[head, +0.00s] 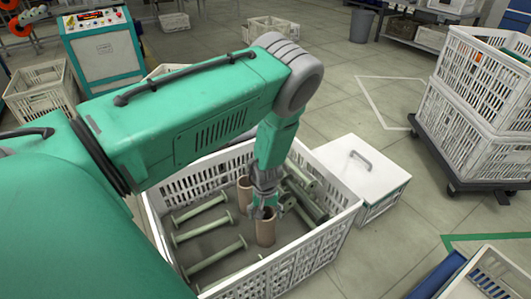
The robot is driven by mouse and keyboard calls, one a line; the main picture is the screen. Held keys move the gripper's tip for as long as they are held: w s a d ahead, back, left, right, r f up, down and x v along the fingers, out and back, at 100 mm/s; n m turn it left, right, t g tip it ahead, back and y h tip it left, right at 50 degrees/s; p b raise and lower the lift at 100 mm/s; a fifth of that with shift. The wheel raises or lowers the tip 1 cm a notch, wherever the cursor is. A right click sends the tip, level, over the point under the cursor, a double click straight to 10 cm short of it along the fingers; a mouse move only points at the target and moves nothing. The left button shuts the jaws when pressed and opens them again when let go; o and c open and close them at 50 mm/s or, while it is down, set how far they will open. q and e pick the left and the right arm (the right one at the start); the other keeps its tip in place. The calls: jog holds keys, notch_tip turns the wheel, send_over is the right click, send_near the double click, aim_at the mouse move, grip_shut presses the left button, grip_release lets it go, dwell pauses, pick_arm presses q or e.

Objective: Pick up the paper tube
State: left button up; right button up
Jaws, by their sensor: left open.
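A brown paper tube (265,231) stands upright in a white slatted crate (345,219), right below my left gripper (264,206). A second brown tube (244,187) stands just behind it, partly hidden by the gripper. My left gripper points down with its fingers open around or just above the top of the nearer tube; I cannot tell whether they touch it. My left arm comes in from the left and hides part of the crate's far side. My right gripper is not in view.
Several pale green bobbins (215,256) lie in the crate, with more at its right side (303,184). A white lidded box (361,165) stands close right. Stacked crates on a dolly (470,165) stand farther right. Floor between them is clear.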

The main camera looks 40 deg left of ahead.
pick_arm(q)
jog(key=shift+d+f, duration=0.15)
jog(key=shift+f, duration=0.8)
jog(key=shift+r, duration=0.1)
jog(key=shift+c, duration=0.5)
jog(key=c, duration=1.2)
